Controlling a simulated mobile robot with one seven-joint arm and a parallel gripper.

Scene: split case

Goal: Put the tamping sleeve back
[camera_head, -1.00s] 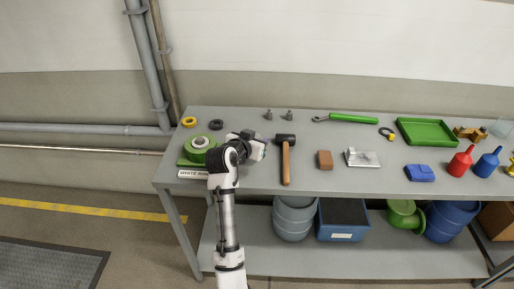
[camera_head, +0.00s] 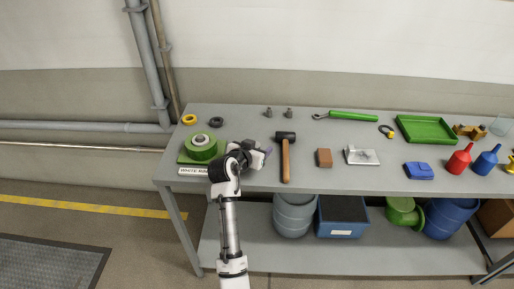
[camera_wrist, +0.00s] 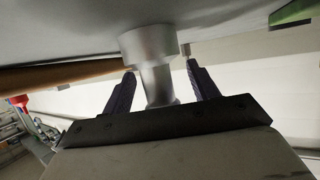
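A silver stepped piece (camera_wrist: 157,78), which looks like the tamping sleeve, shows in the wrist view with a wide collar and a narrower neck. It stands between the two dark fingers of my gripper (camera_wrist: 162,82). I see a gap between the neck and the fingers, so the gripper looks open around it. In the head view my gripper (camera_head: 267,151) is low over the bench, between the green round fixture and the hammer; the silver piece is hidden there. The green fixture (camera_head: 200,150), with a pale ring on top, sits on a green base at the left end.
A hammer (camera_head: 286,160) lies close right of my gripper. Behind are two small grey pieces (camera_head: 268,112), a yellow ring (camera_head: 189,120) and a black ring (camera_head: 216,122). A brown block (camera_head: 324,158) and metal plate (camera_head: 362,156) lie further right. The bench's front edge is near.

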